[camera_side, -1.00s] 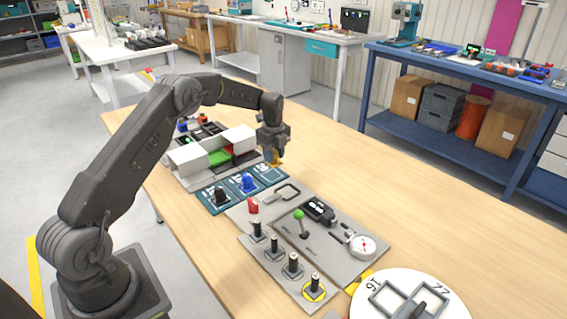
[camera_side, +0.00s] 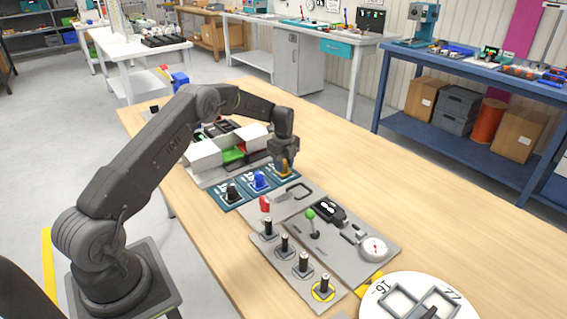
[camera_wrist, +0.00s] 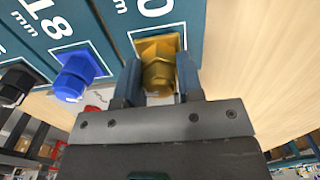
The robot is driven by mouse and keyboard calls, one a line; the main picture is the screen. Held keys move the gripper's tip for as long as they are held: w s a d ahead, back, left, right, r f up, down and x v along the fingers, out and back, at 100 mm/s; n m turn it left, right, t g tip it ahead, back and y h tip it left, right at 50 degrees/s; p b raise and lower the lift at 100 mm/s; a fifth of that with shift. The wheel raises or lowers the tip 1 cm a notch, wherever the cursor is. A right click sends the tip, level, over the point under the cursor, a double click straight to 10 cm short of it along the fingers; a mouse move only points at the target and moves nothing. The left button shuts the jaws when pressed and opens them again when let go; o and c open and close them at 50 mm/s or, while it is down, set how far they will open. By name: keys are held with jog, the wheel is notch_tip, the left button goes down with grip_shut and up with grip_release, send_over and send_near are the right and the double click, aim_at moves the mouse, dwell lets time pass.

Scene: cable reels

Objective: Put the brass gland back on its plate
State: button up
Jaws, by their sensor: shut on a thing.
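The brass gland (camera_wrist: 158,77) is between the two fingers of my gripper (camera_wrist: 158,88) in the wrist view. My gripper is shut on it. In the side view my gripper (camera_side: 284,166) points down over the rightmost teal plate (camera_side: 297,178), with the brass gland (camera_side: 285,170) at its fingertips. The wrist view shows the gland over the white outline on that plate (camera_wrist: 188,14). I cannot tell whether the gland touches the plate. The fingers hide its sides.
A blue gland (camera_side: 260,181) and a black gland (camera_side: 233,193) stand on the neighbouring teal plates. White boxes (camera_side: 203,154) stand behind. A grey panel (camera_side: 352,257) with a green-knobbed lever (camera_side: 311,216) and a gauge lies in front. Bare table (camera_side: 440,220) lies to the right.

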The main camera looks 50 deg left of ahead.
jog(key=shift+f, duration=0.2)
jog(key=o, duration=0.5)
jog(key=shift+f, duration=0.1)
jog(key=o, duration=0.6)
jog(key=shift+c, duration=0.2)
notch_tip(320, 180, up, 8)
jog(key=shift+r, duration=0.1)
